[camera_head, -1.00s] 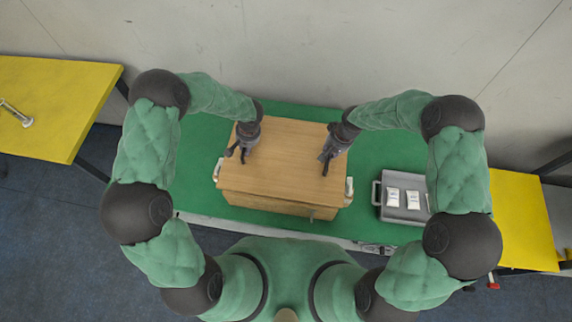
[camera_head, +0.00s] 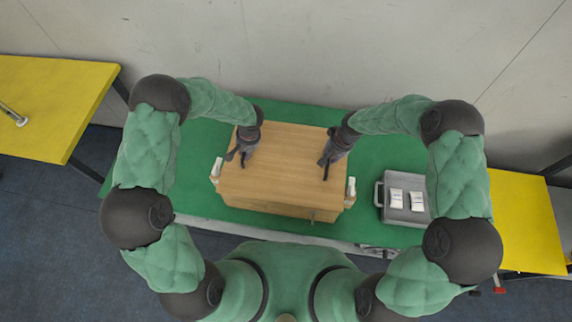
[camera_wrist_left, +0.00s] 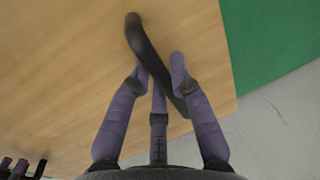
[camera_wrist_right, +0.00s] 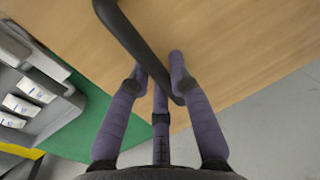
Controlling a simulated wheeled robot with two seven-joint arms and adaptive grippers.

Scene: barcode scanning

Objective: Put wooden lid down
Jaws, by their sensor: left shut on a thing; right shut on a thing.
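The wooden lid (camera_head: 282,165) is a flat light-brown board lying level on the wooden box (camera_head: 270,206) on the green table. The lid also fills much of the left wrist view (camera_wrist_left: 70,60) and the right wrist view (camera_wrist_right: 215,45). My left gripper (camera_head: 240,158) is shut on a dark curved handle (camera_wrist_left: 145,45) near the lid's left side. My right gripper (camera_head: 327,163) is shut on a second dark handle (camera_wrist_right: 125,35) near the lid's right side. I cannot tell whether a thin gap remains between lid and box.
A grey tray (camera_head: 381,205) with small white packets (camera_head: 397,195) stands right of the box. White-topped holders (camera_head: 216,168) stick out at the box's sides. Yellow tables (camera_head: 50,90) flank the green table (camera_head: 360,120). A wall rises behind.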

